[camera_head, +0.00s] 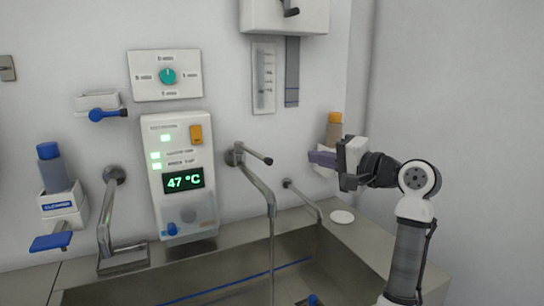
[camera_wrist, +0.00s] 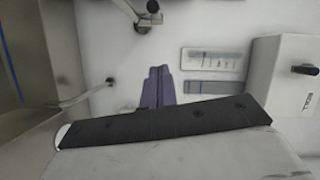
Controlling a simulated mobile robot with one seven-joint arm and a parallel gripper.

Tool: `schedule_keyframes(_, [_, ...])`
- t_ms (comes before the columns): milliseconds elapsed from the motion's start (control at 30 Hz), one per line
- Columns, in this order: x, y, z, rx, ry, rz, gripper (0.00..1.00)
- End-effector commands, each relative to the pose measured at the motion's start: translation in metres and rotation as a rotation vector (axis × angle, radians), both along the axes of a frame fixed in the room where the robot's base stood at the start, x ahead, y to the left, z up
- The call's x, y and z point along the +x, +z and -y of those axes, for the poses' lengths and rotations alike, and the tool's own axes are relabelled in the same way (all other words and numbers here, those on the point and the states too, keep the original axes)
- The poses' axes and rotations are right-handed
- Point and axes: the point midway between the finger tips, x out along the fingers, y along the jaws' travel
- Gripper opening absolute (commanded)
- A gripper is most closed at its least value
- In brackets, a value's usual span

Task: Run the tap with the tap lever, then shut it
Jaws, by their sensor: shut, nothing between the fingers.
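The tap (camera_head: 262,187) is a grey metal spout on the wall above the sink. Its tap lever (camera_head: 254,153) is a short rod with a dark tip, pointing right and slightly down. A thin pale line, seemingly a water stream, drops from the spout's end into the sink. My gripper (camera_head: 318,158) is shut and empty, to the right of the lever and clear of it. In the wrist view, the purple fingers (camera_wrist: 157,86) lie together. The lever (camera_wrist: 152,8) shows at the top edge there, partly cut off.
The steel sink (camera_head: 352,259) lies below the tap. A thin pipe (camera_head: 303,200) stands right of the spout, below my gripper. A bottle with an orange cap (camera_head: 334,118) is on the wall behind my gripper. A panel reading 47 °C (camera_head: 183,180) is left of the tap.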

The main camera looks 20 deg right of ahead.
Motion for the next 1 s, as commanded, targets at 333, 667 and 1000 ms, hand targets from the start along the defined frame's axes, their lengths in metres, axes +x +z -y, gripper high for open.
schedule_keyframes(333, [0.010, 0.004, -0.001, 0.025, 0.025, -0.002, 0.00])
schedule_keyframes(667, [0.066, 0.002, -0.039, 0.025, 0.026, -0.003, 0.00])
schedule_keyframes(1000, [0.072, -0.007, -0.077, 0.023, 0.022, 0.000, 0.00])
